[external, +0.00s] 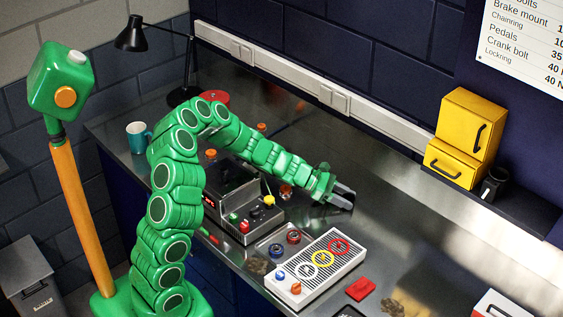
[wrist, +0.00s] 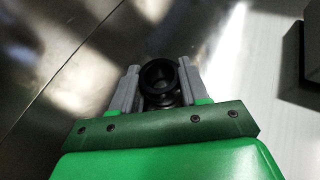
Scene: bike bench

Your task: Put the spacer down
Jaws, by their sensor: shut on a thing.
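My gripper (external: 343,196) is at the end of the green arm, over the metal bench to the right of the dark box-shaped device. In the wrist view, my gripper (wrist: 158,84) is shut on a black ring-shaped spacer (wrist: 159,80), held between the two grey fingers. The steel bench top (wrist: 60,50) lies beyond it. I cannot tell whether the spacer touches the bench. In the external view the spacer cannot be made out at the fingers.
The dark device (external: 240,205) with coloured knobs stands left of my gripper. A white tray with coloured rings (external: 338,270) lies in front. A red block (external: 361,289) is nearby. Yellow boxes (external: 463,140) and a black cup (external: 493,184) stand at right. Bare bench surrounds my gripper.

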